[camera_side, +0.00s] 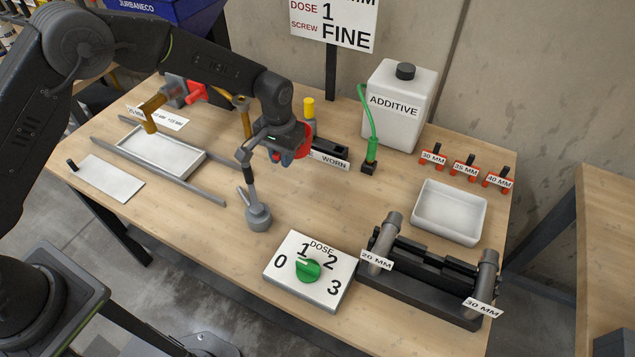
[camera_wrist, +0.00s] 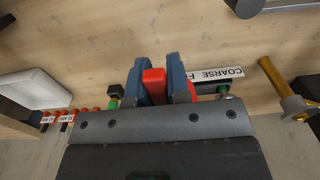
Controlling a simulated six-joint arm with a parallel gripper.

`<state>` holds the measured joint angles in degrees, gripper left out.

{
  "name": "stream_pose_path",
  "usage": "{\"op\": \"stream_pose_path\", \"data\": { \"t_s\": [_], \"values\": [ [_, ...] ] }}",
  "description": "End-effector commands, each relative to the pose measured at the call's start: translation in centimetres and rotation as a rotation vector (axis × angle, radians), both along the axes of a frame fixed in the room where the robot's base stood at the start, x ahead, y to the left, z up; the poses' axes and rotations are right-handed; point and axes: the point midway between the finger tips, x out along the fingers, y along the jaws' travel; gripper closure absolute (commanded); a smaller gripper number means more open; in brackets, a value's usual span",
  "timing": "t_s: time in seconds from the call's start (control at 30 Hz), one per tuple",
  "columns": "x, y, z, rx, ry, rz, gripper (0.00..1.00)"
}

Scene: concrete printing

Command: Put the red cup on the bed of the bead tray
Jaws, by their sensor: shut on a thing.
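I cannot tell whether the cup touches the table. The bead tray (camera_side: 188,170), a shallow pale tray, lies between two grey rails at the left of the table, apart from my gripper. Its bed looks empty.
A grey ladle-like tool (camera_side: 258,216) stands in front of my gripper. A brass-coloured tool (camera_side: 151,113) stands by the tray's far side. A dose dial (camera_side: 309,272) and a white bin (camera_side: 450,212) lie to the right.

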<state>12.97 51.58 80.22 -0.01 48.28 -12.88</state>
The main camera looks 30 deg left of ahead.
Motion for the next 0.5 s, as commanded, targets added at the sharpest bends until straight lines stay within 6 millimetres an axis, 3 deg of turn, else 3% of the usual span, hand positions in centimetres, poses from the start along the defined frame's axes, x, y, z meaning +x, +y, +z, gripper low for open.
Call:
{"op": "stream_pose_path", "data": {
  "t_s": [0.1, 0.2, 0.5],
  "values": [
    [0.8, -3.3, -0.8, 0.0, -0.001, -0.003, 1.0],
    [1.0, -4.8, -1.1, 0.0, -0.001, -0.001, 1.0],
    [1.1, -5.6, -1.3, 0.0, -0.002, 0.002, 1.0]
  ]
}}
